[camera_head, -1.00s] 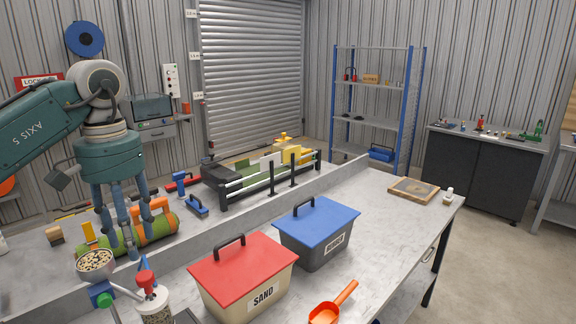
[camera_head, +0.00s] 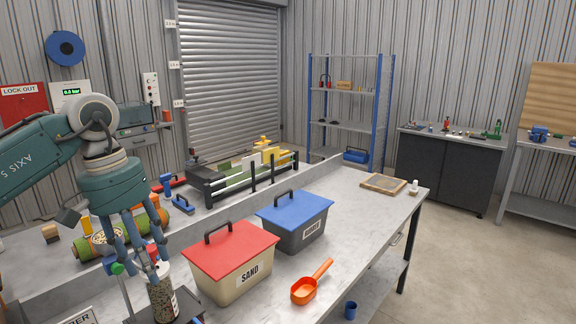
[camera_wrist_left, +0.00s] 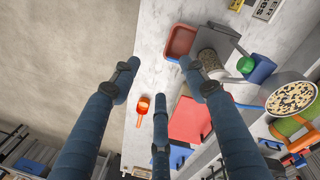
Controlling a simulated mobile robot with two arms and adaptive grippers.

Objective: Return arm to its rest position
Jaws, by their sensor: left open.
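My left gripper (camera_head: 143,266) hangs fingers-down at the left of the head view, in front of the clear jar (camera_head: 162,300) of seed-like grains and left of the sand bin. Its blue-grey fingers are spread and empty. In the left wrist view the spread fingers (camera_wrist_left: 168,74) have nothing between them; the bench edge and floor show below. My right gripper is not in view.
A red-lidded sand bin (camera_head: 233,253) and a blue-lidded bin (camera_head: 296,212) stand on the bench right of the gripper. An orange scoop (camera_head: 306,288) lies in front. A green turf roll (camera_head: 98,246) lies behind the gripper. The bench's right part is mostly clear.

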